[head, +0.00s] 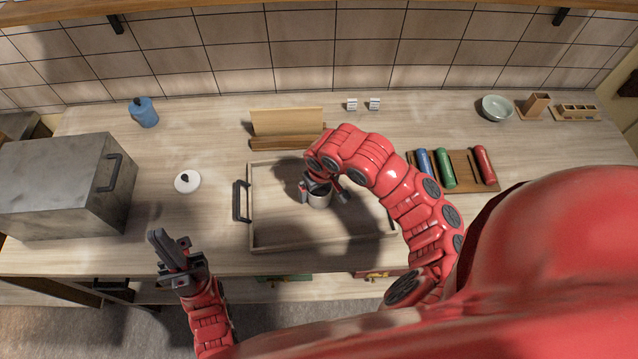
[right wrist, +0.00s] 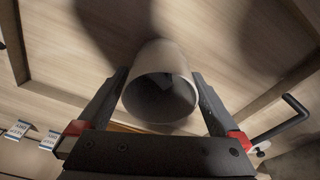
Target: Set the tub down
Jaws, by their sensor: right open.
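The tub is a small, pale grey, open-topped cylinder (head: 320,196) inside the wooden tray (head: 275,243) in the middle of the counter. In the right wrist view the tub (right wrist: 161,70) lies between the two fingers, with its dark inside showing. My right gripper (head: 322,188) is at the tub in the head view; in the wrist view its fingers (right wrist: 160,95) are open on either side of it. Whether a finger touches the tub, I cannot tell. My left gripper (head: 168,250) is above the counter's front edge, left of the tray, and looks empty; its jaw gap is unclear.
A white lid (head: 187,181) lies left of the tray, near a grey metal box (head: 60,185). A blue canister (head: 144,112) stands behind. A wooden stand (head: 287,125) is behind the tray. Coloured rollers (head: 444,168) lie on a board to the right.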

